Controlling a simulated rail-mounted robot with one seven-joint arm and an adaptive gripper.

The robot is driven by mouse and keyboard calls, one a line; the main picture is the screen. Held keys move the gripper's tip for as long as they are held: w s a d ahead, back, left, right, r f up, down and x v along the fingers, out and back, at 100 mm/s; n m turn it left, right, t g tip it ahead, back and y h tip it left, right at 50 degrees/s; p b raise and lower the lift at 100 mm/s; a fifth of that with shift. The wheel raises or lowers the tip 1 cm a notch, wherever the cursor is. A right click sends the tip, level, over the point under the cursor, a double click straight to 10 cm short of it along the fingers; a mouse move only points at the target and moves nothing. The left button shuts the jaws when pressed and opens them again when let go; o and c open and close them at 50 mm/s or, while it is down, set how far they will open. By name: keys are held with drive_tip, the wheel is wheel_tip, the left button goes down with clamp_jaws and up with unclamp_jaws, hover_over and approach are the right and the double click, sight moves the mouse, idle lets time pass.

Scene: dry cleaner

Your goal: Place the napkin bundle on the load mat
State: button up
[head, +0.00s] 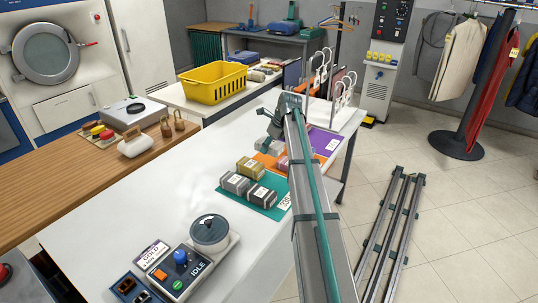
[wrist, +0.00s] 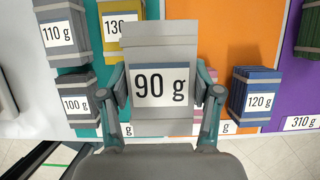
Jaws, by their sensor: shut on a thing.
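My gripper (wrist: 162,86) is shut on a grey bundle (wrist: 160,48) labelled 90 g, with one finger on each side. The bundle appears over the border between the teal mat (wrist: 93,20) and the orange mat (wrist: 215,35); its height above them is unclear. No mat carries a readable "load" label, and no bundle carries the word "napkin". On the teal mat lie grey bundles of 110 g (wrist: 60,35) and 100 g (wrist: 76,95) and a yellow 130 g bundle (wrist: 120,28).
A blue 120 g bundle (wrist: 252,95) lies on the orange mat. A purple mat (head: 328,143) labelled 310 g holds a dark green bundle (wrist: 308,32). A control box reading IDLE (head: 182,270), a round-topped device (head: 210,231) and a white rack (head: 343,90) share the white table (head: 150,205).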

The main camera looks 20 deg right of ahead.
drive_tip(key=w+d+f, duration=0.1)
drive_tip(key=w+f, duration=0.1)
drive_tip(key=w, duration=0.2)
drive_tip(key=p, duration=0.2)
approach(264, 158)
drive_tip(key=shift+w+a+f, duration=0.25)
drive_tip(key=shift+a+f, duration=0.15)
drive_tip(key=shift+f, duration=0.05)
drive_tip(key=shift+w+a+f, duration=0.25)
drive_tip(key=shift+a+f, duration=0.15)
drive_tip(key=shift+f, duration=0.05)
drive_tip(key=shift+w+f, duration=0.15)
drive_tip(key=shift+f, duration=0.2)
drive_tip(key=shift+w+d+f+p, duration=0.15)
drive_tip(key=shift+f+p, duration=0.1)
drive_tip(key=shift+f, duration=0.65)
drive_tip(key=shift+w+a+f+p, duration=0.15)
drive_tip(key=shift+f+p, duration=0.1)
drive_tip(key=shift+f, duration=0.7)
drive_tip(key=shift+d+f, duration=0.1)
drive_tip(key=shift+f, duration=0.1)
drive_tip(key=o, duration=1.3)
drive_tip(key=shift+r, duration=0.1)
drive_tip(key=b+v, duration=0.2)
drive_tip(key=v, duration=1)
drive_tip(key=shift+s, duration=0.15)
